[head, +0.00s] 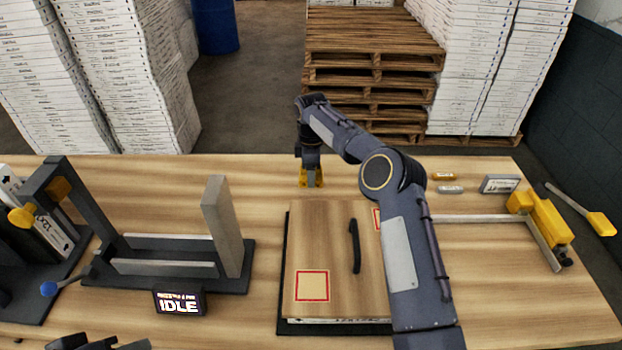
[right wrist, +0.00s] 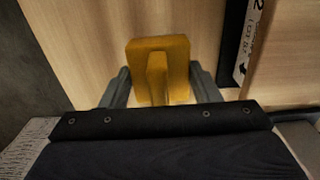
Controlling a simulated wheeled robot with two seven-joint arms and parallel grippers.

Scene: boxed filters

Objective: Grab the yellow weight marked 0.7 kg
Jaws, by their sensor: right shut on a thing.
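The yellow weight (right wrist: 165,58) sits between the fingers of my right gripper (right wrist: 160,95) in the right wrist view. The gripper is shut on it. No marking can be read on it from here. In the head view the weight (head: 318,183) is small and partly hidden behind my right gripper (head: 311,180), near the far edge of the table. Whether it touches the table I cannot tell. Only a dark piece of my left arm shows at the bottom left of the head view; its fingertips are not clearly seen.
A wooden board with a dark handle (head: 354,246) lies on a dark base, under my right arm. A dark frame with a grey upright (head: 222,225) and an IDLE display (head: 179,303) stands left. A yellow-handled tool (head: 541,228) is right. Stacked pallets (head: 370,60) stand beyond the table.

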